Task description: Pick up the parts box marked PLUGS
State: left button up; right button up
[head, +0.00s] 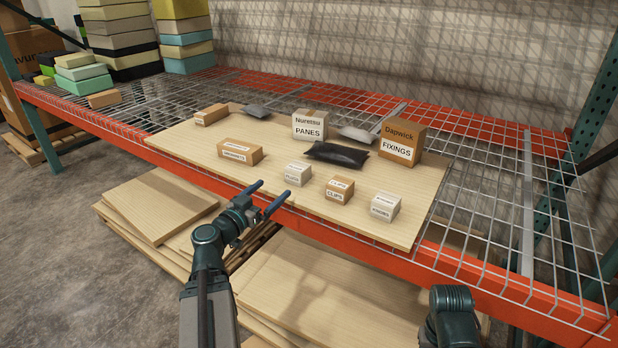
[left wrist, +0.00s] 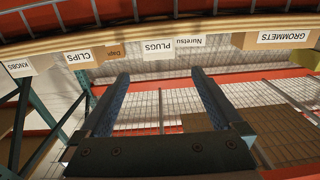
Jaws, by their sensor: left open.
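The small white parts box marked PLUGS (head: 298,174) stands on the wooden board, near its front edge. In the left wrist view the PLUGS box (left wrist: 158,49) appears upside down, beyond and between the fingertips. My left gripper (head: 273,190) is open and empty, in front of the shelf's front beam and just left of the PLUGS box, apart from it. Its two blue fingers also show in the left wrist view (left wrist: 160,74). My right gripper is not in view; only part of my right arm shows at the bottom right.
The CLIPS box (head: 339,190) and KNOBS box (head: 385,207) stand right of PLUGS. The GROMMETS box (head: 240,152) is to its left. Behind are a dark pouch (head: 337,154), the PANES box (head: 309,125) and the FIXINGS box (head: 400,143). An orange beam (head: 318,232) runs along the front.

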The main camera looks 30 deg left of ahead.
pick_arm(q)
send_near(303, 163)
jog(key=w, duration=0.2)
jog(key=shift+w+a+f, duration=0.2)
jog(key=shift+w+f, duration=0.15)
jog(key=shift+f, duration=0.05)
jog(key=shift+w, duration=0.1)
jog(key=w, duration=0.5)
jog(key=shift+d+r, duration=0.1)
jog(key=shift+d, duration=0.1)
jog(key=shift+c, duration=0.3)
jog(key=c, duration=1.3)
